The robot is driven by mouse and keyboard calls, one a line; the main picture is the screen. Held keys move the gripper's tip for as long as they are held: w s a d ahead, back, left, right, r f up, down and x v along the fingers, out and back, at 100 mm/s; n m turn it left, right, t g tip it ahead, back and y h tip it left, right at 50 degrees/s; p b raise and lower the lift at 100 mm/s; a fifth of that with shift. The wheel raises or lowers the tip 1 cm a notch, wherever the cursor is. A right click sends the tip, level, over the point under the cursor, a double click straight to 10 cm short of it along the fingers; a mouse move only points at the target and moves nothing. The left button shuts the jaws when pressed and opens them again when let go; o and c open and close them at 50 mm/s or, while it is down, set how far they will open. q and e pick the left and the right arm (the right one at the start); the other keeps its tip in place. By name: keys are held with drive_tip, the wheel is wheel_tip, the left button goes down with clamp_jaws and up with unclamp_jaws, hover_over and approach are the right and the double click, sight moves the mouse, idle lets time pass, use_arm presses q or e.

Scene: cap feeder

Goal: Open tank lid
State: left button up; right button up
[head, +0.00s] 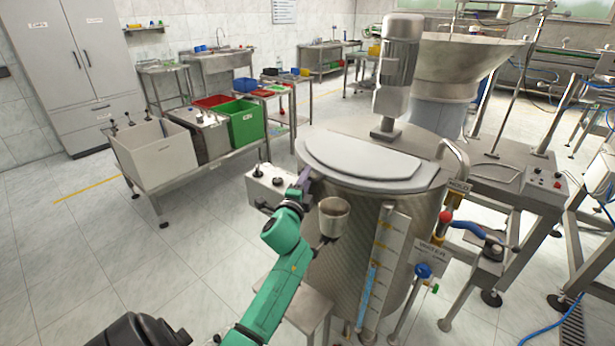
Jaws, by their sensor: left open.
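The tank (338,255) is a large steel cylinder at the centre right. Its pale grey tank lid (365,160) lies flat and closed over the front half of the top. My left gripper (305,178), at the end of the green arm, is at the left front rim of the tank, close beside the lid's left edge. Its jaws are small and dark here; I cannot tell whether they touch the lid. They are open. No lid handle can be made out. My right gripper is out of the picture.
A small metal cup (334,217) sits at the tank's front, right beside my wrist. A motor (397,70) stands on the tank's rear top. A gauge (384,262) and valves are on the right. A control box (268,186) stands left. The floor at left is clear.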

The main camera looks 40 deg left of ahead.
use_arm(q)
drive_tip(key=shift+w+a, duration=0.25)
drive_tip(key=shift+w, duration=0.3)
drive_tip(key=shift+s, duration=0.1)
clamp_jaws()
idle(0.9)
